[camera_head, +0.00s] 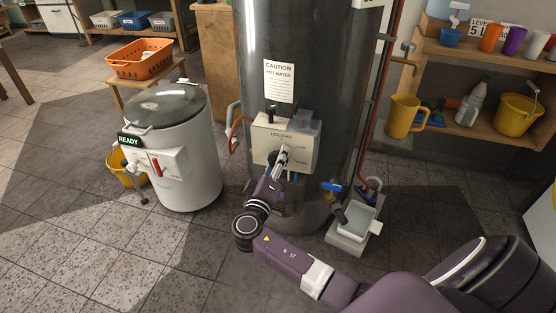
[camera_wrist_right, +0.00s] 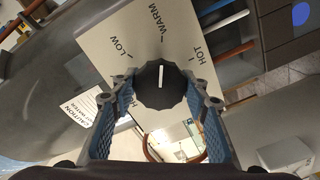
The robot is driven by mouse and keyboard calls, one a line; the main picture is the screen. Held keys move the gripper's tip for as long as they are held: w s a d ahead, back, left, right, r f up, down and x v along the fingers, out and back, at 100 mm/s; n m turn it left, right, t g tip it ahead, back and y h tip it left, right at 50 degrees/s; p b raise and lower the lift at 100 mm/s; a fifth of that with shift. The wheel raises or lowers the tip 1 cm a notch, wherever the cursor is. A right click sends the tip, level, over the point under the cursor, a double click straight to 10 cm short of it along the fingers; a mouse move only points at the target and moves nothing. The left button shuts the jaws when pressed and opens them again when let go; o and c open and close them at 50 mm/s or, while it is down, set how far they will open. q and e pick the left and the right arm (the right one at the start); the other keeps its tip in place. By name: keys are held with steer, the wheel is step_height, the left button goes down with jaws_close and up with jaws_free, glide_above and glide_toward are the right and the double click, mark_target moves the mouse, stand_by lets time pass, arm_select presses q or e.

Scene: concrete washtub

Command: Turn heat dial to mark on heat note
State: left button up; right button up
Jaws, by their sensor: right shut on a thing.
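The heat dial (camera_wrist_right: 161,90) is a dark, many-sided knob on a cream control box (camera_head: 259,149) on the grey tank. In the right wrist view its white line points up, close to the WARM tick; LOW is to the left and HOT to the right. My right gripper (camera_head: 282,157) is shut on the dial, one blue-padded finger on each side, as the right wrist view (camera_wrist_right: 160,82) shows. In the head view the dial is hidden behind the gripper. A CAUTION HOT WATER sheet (camera_head: 279,82) is above the box. I cannot identify the heat note. My left gripper is out of view.
A white drum (camera_head: 190,172) with a READY sign (camera_head: 129,141) stands left of the tank. A blue-handled valve (camera_head: 331,186) and a grey basin (camera_head: 355,235) are at its lower right. A shelf with a yellow jug (camera_head: 402,117) is at right. Floor at lower left is clear.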

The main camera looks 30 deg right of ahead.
steer(key=o, duration=1.2)
steer(key=shift+a, duration=0.1)
steer(key=v, duration=1.2)
